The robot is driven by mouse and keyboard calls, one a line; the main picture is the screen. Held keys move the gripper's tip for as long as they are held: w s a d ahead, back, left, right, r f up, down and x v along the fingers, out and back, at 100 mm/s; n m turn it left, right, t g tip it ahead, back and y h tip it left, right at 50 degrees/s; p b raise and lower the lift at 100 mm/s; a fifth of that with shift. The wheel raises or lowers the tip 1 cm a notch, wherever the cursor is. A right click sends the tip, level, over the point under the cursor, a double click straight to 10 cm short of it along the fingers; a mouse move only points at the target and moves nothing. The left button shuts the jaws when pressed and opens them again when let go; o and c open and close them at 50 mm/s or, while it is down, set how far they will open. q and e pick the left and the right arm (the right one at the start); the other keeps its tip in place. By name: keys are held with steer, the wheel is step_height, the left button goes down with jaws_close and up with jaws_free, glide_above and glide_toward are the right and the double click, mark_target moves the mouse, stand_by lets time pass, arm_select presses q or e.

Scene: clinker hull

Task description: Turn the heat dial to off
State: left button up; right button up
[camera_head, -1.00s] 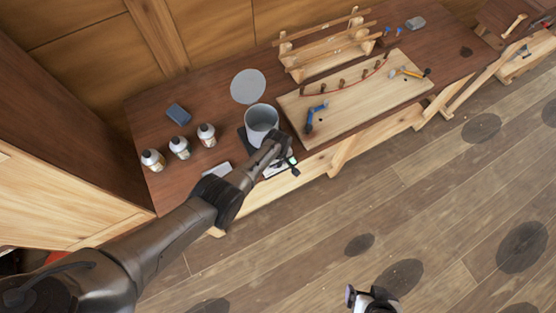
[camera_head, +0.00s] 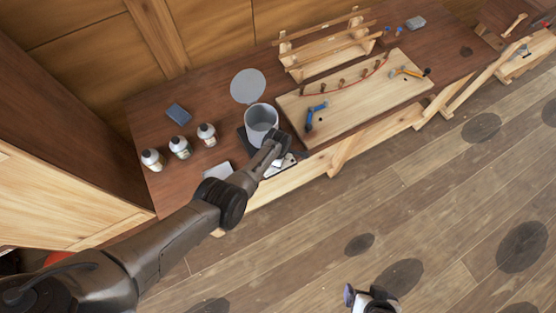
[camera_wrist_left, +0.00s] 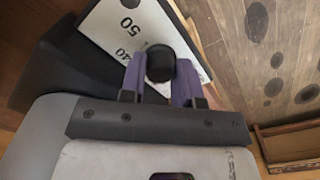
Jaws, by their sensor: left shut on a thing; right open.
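The heat dial is a round black knob (camera_wrist_left: 161,62) in the left wrist view. It stands by a white scale plate (camera_wrist_left: 121,24) with black numbers, among them 50 and 40. The purple fingers of my left gripper (camera_wrist_left: 161,76) are on both sides of the knob and shut on it. In the head view my left wrist hides the dial, and only part of the white plate (camera_head: 273,171) shows. A grey pot (camera_head: 261,119) stands just behind, on a dark heater base (camera_head: 243,142). My right gripper (camera_head: 371,298) is open and empty over the floor at the bottom edge.
Several bottles (camera_head: 180,147), a blue block (camera_head: 178,113) and a round grey lid (camera_head: 248,86) are on the brown bench. A pale board (camera_head: 350,105) with a blue clamp (camera_head: 314,115) lies right of the pot. A wooden rack (camera_head: 325,47) stands behind it.

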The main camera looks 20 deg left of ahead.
arm_select(q)
steer(key=shift+n, duration=0.3)
stand_by(0.4)
steer(key=o, duration=0.6)
steer(key=shift+o, duration=0.2)
steer(key=shift+r+p, duration=0.4)
steer(key=shift+r, duration=0.15)
step_height(320, 180, up, 13)
steer(key=p, duration=0.4)
